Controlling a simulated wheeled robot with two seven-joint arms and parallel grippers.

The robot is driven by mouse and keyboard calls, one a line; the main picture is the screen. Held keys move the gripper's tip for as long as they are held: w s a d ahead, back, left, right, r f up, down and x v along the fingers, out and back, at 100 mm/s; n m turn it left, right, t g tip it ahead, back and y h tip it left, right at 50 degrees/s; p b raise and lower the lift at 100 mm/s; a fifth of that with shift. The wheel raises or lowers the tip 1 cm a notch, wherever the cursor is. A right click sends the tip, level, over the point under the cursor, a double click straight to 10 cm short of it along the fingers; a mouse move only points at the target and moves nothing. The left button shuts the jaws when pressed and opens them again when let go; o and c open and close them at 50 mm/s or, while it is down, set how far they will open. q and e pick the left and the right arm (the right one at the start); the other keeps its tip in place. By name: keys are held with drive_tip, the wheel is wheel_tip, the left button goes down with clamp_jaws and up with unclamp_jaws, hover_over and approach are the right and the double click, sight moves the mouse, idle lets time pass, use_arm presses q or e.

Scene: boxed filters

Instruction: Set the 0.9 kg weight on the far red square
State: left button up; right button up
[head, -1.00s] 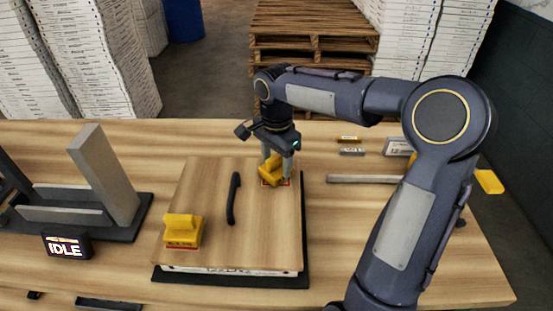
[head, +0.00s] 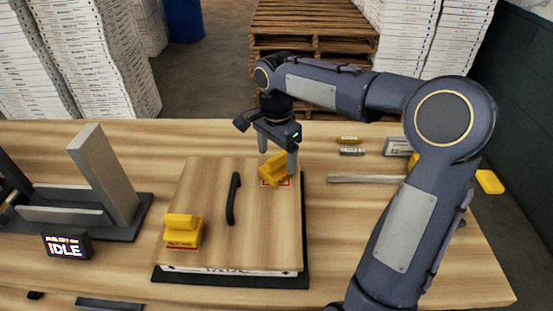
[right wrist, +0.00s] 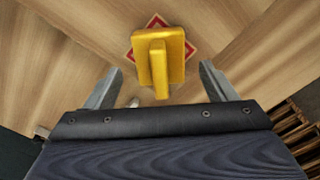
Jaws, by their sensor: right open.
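One yellow weight (head: 272,170) stands upright on the far red square (head: 287,183) of the wooden board. In the right wrist view this weight (right wrist: 160,60) covers the middle of the square, turned relative to it, with red corners (right wrist: 155,21) showing around it. My right gripper (head: 277,153) is open just above the weight; its fingers (right wrist: 160,85) are apart and clear of it. A second yellow weight (head: 182,231) sits at the board's near left, its label too small to read. My left gripper is not in view.
The board (head: 265,235) has a black handle (head: 233,198) in its middle. A grey upright plate on a black stand (head: 103,175) and an IDLE display (head: 66,246) stand at left. A metal bar (head: 365,179) and small items lie at right.

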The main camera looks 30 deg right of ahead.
sight(277, 158)
wheel_tip(277, 158, up, 5)
drive_tip(key=shift+r, duration=0.1)
drive_tip(key=shift+s+a+r+n, duration=0.1)
drive_tip(key=shift+s+r+n, duration=0.05)
drive_tip(key=shift+s+n, duration=0.2)
drive_tip(key=s+a+f+n+t+y, duration=0.1)
drive_tip(key=s+a+f+n+t, duration=0.1)
drive_tip(key=s+n, duration=0.2)
drive_tip(key=s+a+f+n+t+y, duration=0.1)
drive_tip(key=s+n, duration=0.3)
drive_tip(key=s, duration=0.6)
drive_tip(key=s+a+f+n+t+y, duration=0.1)
drive_tip(key=s+a+f+n+t, duration=0.1)
drive_tip(key=s+a+f+n, duration=0.2)
drive_tip(key=shift+s+f+n+t+y, duration=0.1)
drive_tip(key=shift+s+n+t+y, duration=0.25)
drive_tip(key=shift+s, duration=1.3)
drive_tip(key=shift+s+f, duration=0.1)
drive_tip(key=shift+f, duration=0.1)
